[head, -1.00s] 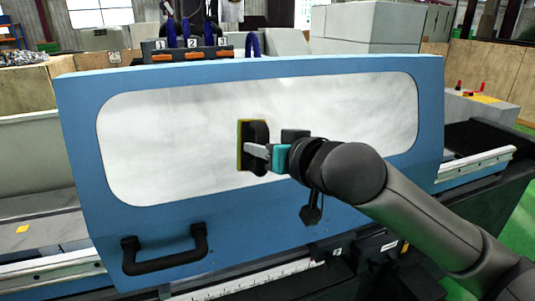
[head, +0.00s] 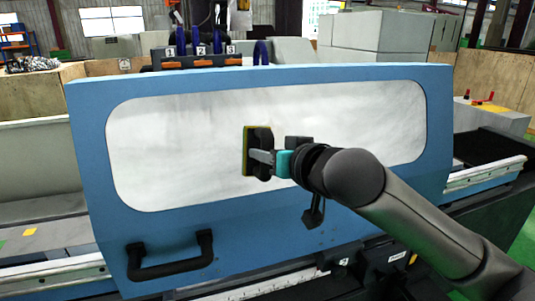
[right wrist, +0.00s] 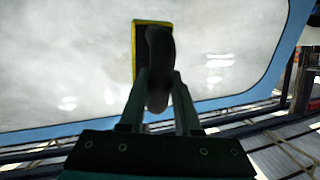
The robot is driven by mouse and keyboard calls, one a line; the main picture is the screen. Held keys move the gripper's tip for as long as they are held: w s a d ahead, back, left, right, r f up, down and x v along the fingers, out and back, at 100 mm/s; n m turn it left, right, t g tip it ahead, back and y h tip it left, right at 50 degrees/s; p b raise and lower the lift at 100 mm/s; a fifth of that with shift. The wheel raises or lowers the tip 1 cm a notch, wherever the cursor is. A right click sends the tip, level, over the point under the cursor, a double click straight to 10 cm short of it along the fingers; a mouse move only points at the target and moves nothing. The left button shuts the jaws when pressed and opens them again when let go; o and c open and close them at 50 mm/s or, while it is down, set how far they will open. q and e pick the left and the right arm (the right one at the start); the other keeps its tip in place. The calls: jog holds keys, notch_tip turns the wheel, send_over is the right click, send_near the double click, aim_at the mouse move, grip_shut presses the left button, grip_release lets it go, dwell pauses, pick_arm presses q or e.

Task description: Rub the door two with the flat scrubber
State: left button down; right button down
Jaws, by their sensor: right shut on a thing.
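The blue door (head: 300,222) with a long, cloudy white window (head: 190,145) fills the middle of the head view. My right gripper (head: 262,158) is shut on the black handle of the flat scrubber (head: 247,150), which has a yellow edge. The scrubber stands upright with its flat face toward the window, near the window's middle; I cannot tell for certain whether it touches. In the right wrist view the scrubber (right wrist: 137,50) and its handle sit between the fingers, with the window (right wrist: 70,65) behind. My left gripper is not in view.
A black handle (head: 170,258) is on the door's lower left. Rails and a machine bed (head: 50,280) lie below and beside the door. Numbered blocks (head: 200,58) stand behind its top edge. Grey blocks (head: 370,32) stand farther back.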

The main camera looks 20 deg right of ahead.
jog(key=shift+x, duration=0.8)
jog(key=shift+d, duration=0.25)
jog(key=shift+d+p, duration=1.2)
jog(key=shift+d, duration=3)
jog(key=shift+a+p, duration=1.8)
jog(key=shift+a, duration=2.45)
jog(key=shift+w+r+p, duration=0.25)
jog(key=shift+r+p, duration=0.45)
jog(key=shift+p, duration=0.25)
jog(key=d+p, duration=0.2)
jog(key=d, duration=0.6)
jog(key=shift+w+d, duration=0.15)
jog(key=shift+d, duration=0.25)
